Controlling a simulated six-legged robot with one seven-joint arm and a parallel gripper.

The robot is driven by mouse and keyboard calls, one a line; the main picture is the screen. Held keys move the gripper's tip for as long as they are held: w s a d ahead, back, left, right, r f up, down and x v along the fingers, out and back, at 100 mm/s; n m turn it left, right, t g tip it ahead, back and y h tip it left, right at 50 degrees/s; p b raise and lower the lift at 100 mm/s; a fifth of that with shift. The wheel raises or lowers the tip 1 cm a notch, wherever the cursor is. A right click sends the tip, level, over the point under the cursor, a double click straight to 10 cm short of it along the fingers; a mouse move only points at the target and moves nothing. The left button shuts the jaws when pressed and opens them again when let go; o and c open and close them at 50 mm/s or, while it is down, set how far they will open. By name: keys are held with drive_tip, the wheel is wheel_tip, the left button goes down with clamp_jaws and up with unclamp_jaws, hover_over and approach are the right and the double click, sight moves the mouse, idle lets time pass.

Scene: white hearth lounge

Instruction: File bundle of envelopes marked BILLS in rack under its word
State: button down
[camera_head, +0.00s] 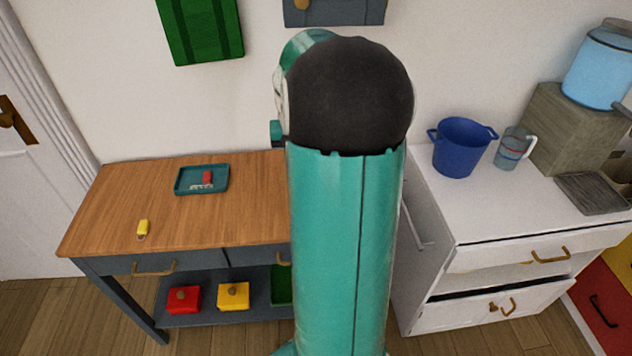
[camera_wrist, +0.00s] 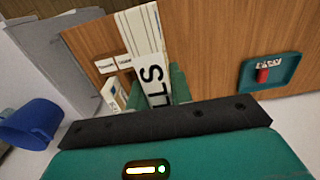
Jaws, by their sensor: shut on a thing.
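In the wrist view my gripper (camera_wrist: 152,92) is shut on the bundle of envelopes (camera_wrist: 151,78), a pale stack with a white band. Large black letters on the band are turned sideways and partly hidden; they look like the end of BILLS. The bundle is over the wooden tabletop. Two small white word labels (camera_wrist: 114,63) lie just left of it in the picture; their words are too small to read. A cream-coloured piece (camera_wrist: 112,93) shows below them. I cannot make out the rack's slots. In the head view my arm hides the gripper, bundle and rack.
The table's left part is mostly clear.

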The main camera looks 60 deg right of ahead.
drive_tip(key=shift+s+d+r, duration=0.1)
drive_tip(key=shift+s, duration=0.1)
drive_tip(key=shift+w+d+f, duration=1.15)
drive_tip(key=shift+d+f, duration=0.95)
drive_tip(key=shift+f, duration=0.1)
drive_tip(key=shift+w+d+f, duration=1.1)
drive_tip(key=shift+d+f, duration=1.05)
drive_tip(key=shift+f, duration=0.1)
drive_tip(key=shift+w+d+f, duration=1.15)
drive_tip(key=shift+d+f, duration=0.95)
drive_tip(key=shift+f, duration=0.1)
drive_tip(key=shift+f, duration=0.1)
drive_tip(key=c, duration=1.3)
unclamp_jaws()
drive_tip(key=shift+o, duration=0.2)
